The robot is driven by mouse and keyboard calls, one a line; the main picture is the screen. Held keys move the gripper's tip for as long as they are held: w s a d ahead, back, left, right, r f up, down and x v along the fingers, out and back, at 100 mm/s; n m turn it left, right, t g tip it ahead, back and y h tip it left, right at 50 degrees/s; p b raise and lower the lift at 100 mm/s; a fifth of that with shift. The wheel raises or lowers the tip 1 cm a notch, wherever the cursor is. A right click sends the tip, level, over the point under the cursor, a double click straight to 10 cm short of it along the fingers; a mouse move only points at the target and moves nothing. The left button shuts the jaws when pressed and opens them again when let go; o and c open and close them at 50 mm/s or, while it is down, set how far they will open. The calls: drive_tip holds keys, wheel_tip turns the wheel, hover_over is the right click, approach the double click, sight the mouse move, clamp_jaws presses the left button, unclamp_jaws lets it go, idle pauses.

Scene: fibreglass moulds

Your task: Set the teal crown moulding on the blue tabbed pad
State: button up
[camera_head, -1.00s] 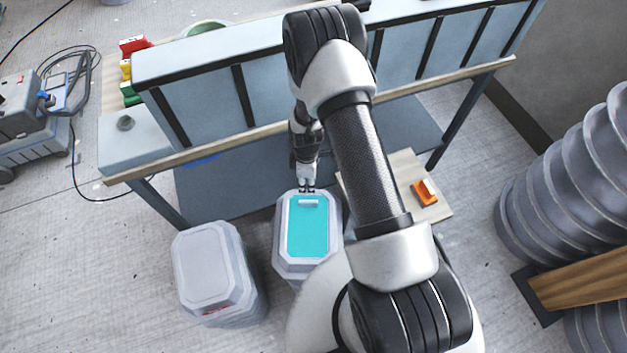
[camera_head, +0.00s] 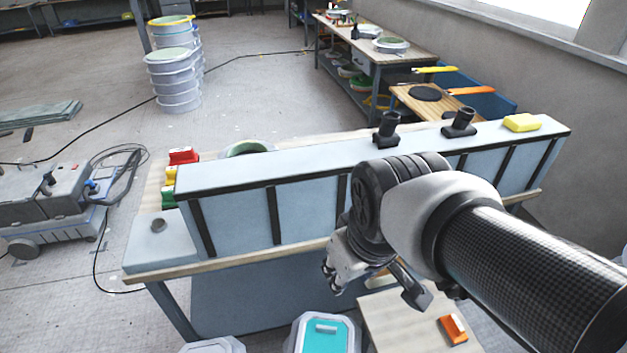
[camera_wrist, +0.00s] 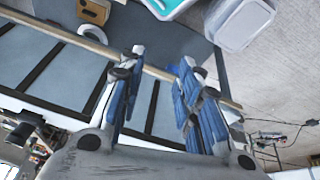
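A bright teal panel (camera_head: 322,342) tops a grey container at the bottom edge of the head view, with a small pale bar (camera_head: 326,328) lying on it. I cannot tell whether the bar or panel is the moulding. A sliver of teal (camera_wrist: 170,8) also shows at the top of the wrist view. No blue tabbed pad can be made out now. My gripper (camera_head: 331,276) is in front of the long grey panelled bench, above and beyond the teal-topped container. In the wrist view its two blue fingers (camera_wrist: 158,98) stand apart with nothing clearly held between them.
The panelled bench (camera_head: 240,205) blocks the back. An orange block (camera_head: 453,330) lies on a low wooden top (camera_head: 395,320) at right. A grey container (camera_wrist: 247,20) stands beside the teal one.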

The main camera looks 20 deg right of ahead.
drive_tip(key=s+r+m, duration=0.1)
drive_tip(key=s+m, duration=0.1)
drive_tip(key=s, duration=0.4)
drive_tip(key=shift+s+r+t, duration=0.3)
drive_tip(key=shift+s+t, duration=0.05)
drive_tip(key=shift+t, duration=0.05)
drive_tip(key=shift+a, duration=0.1)
idle(0.6)
